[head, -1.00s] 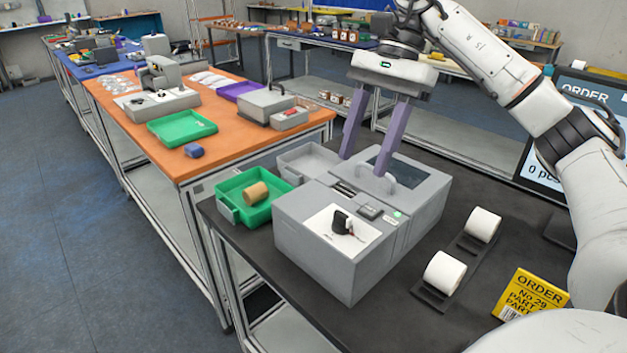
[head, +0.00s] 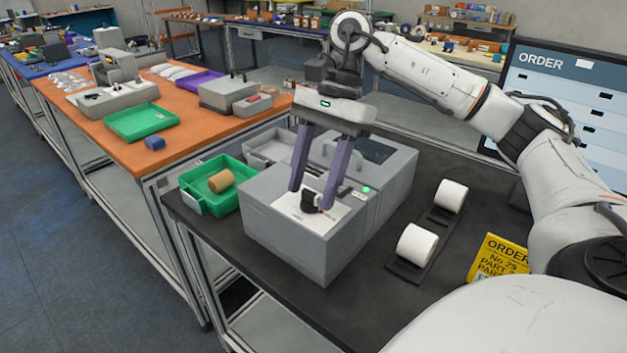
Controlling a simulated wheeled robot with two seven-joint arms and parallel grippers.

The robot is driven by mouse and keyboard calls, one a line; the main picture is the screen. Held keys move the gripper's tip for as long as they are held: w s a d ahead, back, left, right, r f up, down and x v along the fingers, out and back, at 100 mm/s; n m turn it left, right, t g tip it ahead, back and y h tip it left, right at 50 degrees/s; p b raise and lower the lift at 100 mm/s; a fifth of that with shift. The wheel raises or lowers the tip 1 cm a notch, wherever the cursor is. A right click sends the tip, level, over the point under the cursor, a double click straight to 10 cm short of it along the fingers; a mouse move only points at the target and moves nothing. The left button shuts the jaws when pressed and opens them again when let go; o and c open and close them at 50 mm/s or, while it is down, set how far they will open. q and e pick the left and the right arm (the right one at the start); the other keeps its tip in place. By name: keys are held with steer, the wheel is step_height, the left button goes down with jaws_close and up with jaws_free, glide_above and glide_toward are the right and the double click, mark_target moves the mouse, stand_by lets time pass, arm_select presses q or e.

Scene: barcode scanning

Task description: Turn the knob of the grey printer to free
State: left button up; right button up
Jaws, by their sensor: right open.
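The grey printer (head: 290,232) stands on the dark table. Its black knob (head: 309,201) sits on a white label plate (head: 320,217) on the near part of the top. A small green light (head: 366,189) shows on the printer top. My right gripper (head: 311,199) is open, its two purple fingers pointing down, one on either side of the knob in the picture. I cannot tell whether a finger touches the knob. The fingers partly cover the plate, so the knob's setting is not readable. My left gripper is not in view.
A green tray (head: 191,205) holding a brown roll (head: 221,181) stands left of the printer. Two white rolls (head: 417,243) on a dark holder and a yellow order card (head: 490,262) lie to the right. An order screen (head: 590,80) stands behind. An orange table (head: 100,135) is at the left.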

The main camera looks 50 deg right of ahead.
steer(key=c, duration=1)
steer(key=shift+c, duration=0.2)
